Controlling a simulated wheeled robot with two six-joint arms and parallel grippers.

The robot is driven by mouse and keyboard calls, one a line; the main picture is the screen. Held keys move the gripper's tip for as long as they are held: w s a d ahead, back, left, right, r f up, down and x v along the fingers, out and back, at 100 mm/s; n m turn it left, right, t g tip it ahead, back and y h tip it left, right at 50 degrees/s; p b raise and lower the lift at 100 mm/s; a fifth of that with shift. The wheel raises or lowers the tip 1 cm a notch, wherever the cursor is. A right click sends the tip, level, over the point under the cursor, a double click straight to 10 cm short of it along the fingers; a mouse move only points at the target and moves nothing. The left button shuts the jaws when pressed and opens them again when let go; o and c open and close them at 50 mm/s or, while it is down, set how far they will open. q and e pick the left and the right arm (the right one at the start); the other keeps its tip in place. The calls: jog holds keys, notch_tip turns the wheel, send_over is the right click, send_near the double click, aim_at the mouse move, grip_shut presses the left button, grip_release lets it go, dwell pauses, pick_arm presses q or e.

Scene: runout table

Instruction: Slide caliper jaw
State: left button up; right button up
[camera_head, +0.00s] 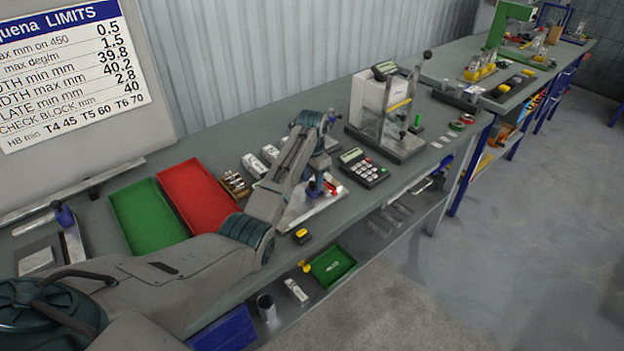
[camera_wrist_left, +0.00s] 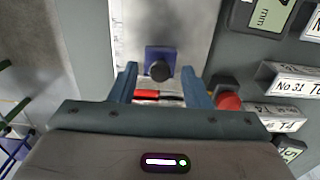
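A pale metal caliper plate (camera_head: 318,207) lies on the grey bench under my left gripper (camera_head: 320,184). In the left wrist view the pale plate (camera_wrist_left: 165,25) runs away from me, with a blue block (camera_wrist_left: 152,54) carrying a round black knob (camera_wrist_left: 160,71). My left gripper (camera_wrist_left: 160,78) is open; its two blue-grey fingers stand either side of the block, with a small gap showing on each side. A red and black piece (camera_wrist_left: 147,95) shows nearer the gripper, between the fingers. Whether the fingertips reach the block's height is unclear. My right gripper is not in view.
A red knob (camera_wrist_left: 228,102) sits close beside the right finger. Marked pale blocks (camera_wrist_left: 275,118) lie to the right. A keypad device (camera_head: 364,168) and a glass-fronted stand (camera_head: 400,145) are right of the gripper; red (camera_head: 190,190) and green (camera_head: 140,215) trays lie left.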

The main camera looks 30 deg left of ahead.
aim_at(312, 183)
pick_arm(q)
jog(key=shift+r, duration=0.1)
jog(key=shift+r, duration=0.4)
notch_tip(312, 183, up, 6)
jog(key=b, duration=0.3)
jog(key=shift+r, duration=0.25)
notch_tip(312, 183, up, 3)
jog(key=p, duration=0.3)
jog(key=shift+r, duration=0.2)
